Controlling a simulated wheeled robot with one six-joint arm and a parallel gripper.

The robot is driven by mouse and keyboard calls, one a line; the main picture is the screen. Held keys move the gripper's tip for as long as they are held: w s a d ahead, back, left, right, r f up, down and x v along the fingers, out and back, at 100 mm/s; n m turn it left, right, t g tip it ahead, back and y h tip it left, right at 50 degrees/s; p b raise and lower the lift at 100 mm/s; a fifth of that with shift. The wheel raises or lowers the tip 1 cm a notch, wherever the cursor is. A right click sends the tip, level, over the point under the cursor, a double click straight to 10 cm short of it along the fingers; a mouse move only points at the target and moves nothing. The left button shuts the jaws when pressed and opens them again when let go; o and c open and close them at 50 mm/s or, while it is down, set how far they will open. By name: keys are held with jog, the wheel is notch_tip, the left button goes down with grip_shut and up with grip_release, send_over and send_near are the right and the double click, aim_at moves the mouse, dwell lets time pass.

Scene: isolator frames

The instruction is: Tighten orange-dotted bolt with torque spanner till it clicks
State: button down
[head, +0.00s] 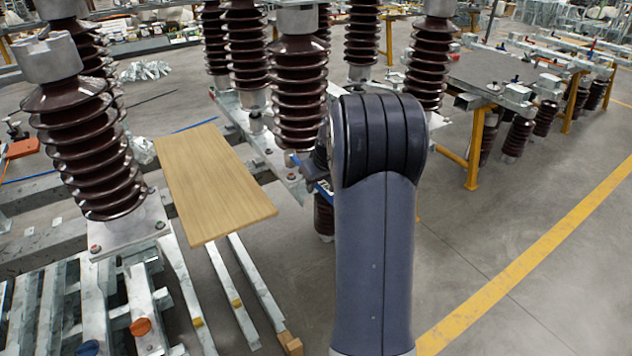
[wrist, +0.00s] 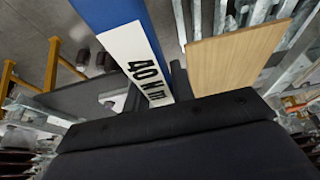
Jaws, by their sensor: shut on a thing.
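The torque spanner shows in the wrist view as a blue bar (wrist: 98,12) with a white label reading "40 N m". My gripper (wrist: 160,92) is shut on it. In the head view a small blue piece of the spanner (head: 323,188) shows left of my arm, beside an insulator's base plate; my gripper (head: 312,170) is mostly hidden behind the arm. I cannot see the spanner's head or whether it touches a bolt. Small reddish-marked bolts (head: 95,249) sit on the left insulator's plate; I cannot tell which bolt has the orange dot.
Brown ribbed insulators (head: 298,90) stand close around my arm. A wooden board (head: 210,180) lies left of it on metal rails. An orange cap (head: 140,326) and a blue cap (head: 88,348) are at lower left. Open floor (head: 520,250) with a yellow line lies right.

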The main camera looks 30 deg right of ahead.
jog(key=shift+f+b, duration=0.4)
jog(key=shift+f, duration=0.6)
jog(key=shift+f+b, duration=1.05)
jog(key=shift+f, duration=0.1)
dwell(0.4)
jog(key=w+a+m+g+h, duration=0.2)
jog(key=w+a+m+h, duration=0.2)
jog(key=w+a+m, duration=0.3)
jog(key=a+m, duration=0.5)
jog(key=a, duration=0.1)
jog(key=shift+a, duration=0.15)
dwell(1.0)
